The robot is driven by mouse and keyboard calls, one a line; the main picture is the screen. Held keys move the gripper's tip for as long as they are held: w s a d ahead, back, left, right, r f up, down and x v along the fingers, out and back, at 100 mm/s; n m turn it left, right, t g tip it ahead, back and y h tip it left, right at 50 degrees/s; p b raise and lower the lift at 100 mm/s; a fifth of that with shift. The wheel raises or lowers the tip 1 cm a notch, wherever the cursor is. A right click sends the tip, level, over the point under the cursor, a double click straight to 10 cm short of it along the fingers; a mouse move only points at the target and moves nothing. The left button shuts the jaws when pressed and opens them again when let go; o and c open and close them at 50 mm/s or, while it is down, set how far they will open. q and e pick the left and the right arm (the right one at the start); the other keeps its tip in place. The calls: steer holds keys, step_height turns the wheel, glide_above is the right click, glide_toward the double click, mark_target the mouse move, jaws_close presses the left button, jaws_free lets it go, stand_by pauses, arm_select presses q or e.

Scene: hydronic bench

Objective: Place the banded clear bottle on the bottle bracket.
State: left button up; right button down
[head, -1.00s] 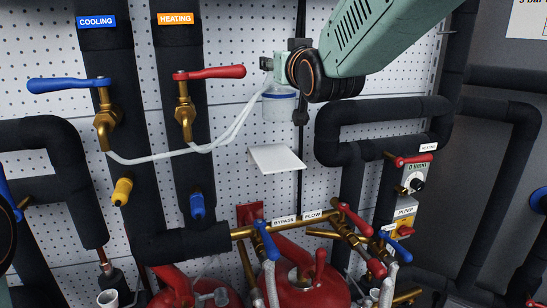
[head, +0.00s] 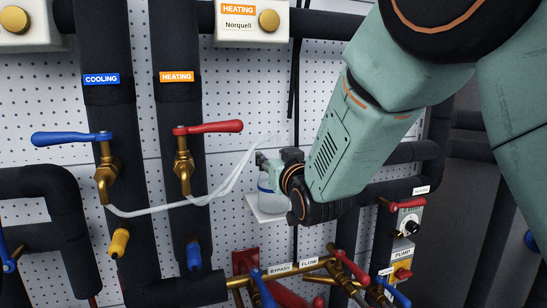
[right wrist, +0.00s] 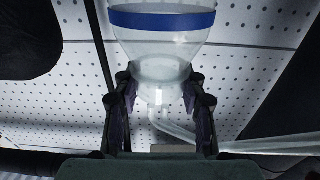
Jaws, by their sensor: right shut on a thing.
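The clear bottle with a blue band (head: 265,188) is in my right gripper (head: 272,167). In the right wrist view the bottle (right wrist: 163,42) fills the top middle, and the gripper (right wrist: 160,82) is shut on its narrow neck, one finger on each side. The bottle bracket, a small white plate (head: 264,211), sticks out from the perforated wall just below the bottle. The bottle looks upright in the head view, its right part hidden by my gripper. I cannot tell whether its base touches the plate. My left gripper is out of view.
A red-handled valve (head: 208,128) and a blue-handled valve (head: 72,138) are left of the bracket. Clear tubing (head: 225,186) runs from them close to the bottle. Brass piping (head: 290,270) lies below. A black insulated pipe (head: 405,153) is behind my right arm.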

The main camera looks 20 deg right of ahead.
steer(key=shift+d, duration=0.2)
steer(key=shift+w+f, duration=0.1)
steer(key=shift+f, duration=0.1)
steer(key=c, duration=1.2)
jaws_free()
steer(key=shift+w+f, duration=0.1)
steer(key=o, duration=0.4)
steer(key=shift+a, duration=0.2)
steer(key=shift+o, duration=0.2)
steer(key=shift+d, duration=0.1)
steer(key=shift+d+r, duration=0.1)
steer(key=shift+r, duration=0.1)
steer(key=s+b, duration=0.3)
steer(key=s, duration=0.9)
